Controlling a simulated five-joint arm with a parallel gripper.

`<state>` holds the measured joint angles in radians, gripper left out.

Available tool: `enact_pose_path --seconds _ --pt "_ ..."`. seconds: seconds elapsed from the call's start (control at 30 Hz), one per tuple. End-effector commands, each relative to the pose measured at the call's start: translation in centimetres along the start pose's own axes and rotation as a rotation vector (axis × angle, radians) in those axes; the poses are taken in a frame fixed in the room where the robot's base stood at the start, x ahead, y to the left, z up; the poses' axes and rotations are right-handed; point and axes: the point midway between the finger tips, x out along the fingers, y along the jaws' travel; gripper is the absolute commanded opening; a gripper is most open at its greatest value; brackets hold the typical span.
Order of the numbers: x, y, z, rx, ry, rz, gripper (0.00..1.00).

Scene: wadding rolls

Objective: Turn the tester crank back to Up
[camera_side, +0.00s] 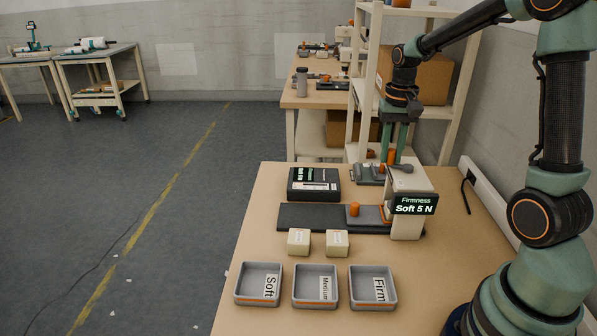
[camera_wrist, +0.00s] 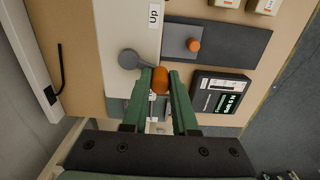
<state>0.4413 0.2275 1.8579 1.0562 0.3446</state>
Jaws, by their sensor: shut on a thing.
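The crank (camera_wrist: 128,59) has a grey round hub and a short arm ending in an orange knob (camera_wrist: 160,80). The crank arm points away from the hub toward the right and slightly down in the wrist view, not at the label. My gripper (camera_wrist: 160,82), with green fingers, is shut on the orange knob. In the side view my gripper (camera_side: 392,150) reaches down behind the tester's top.
A dark base plate (camera_side: 310,217) with an orange-knobbed part (camera_side: 354,210) extends left from the tester. A black box (camera_side: 314,184) lies behind it. Two cream blocks (camera_side: 298,241) stand in front, then empty trays Soft (camera_side: 240,298), Medium (camera_side: 297,300) and Firm (camera_side: 356,302).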

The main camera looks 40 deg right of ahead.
Motion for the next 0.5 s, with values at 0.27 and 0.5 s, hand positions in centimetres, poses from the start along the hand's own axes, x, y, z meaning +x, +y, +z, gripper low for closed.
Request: enact_pose_path --seconds 0.27,0.5 --pt "0.0 0.1 0.4 0.000 -0.004 0.001 0.00" --pt "0.0 0.1 2.4 0.002 -0.004 0.002 0.00"
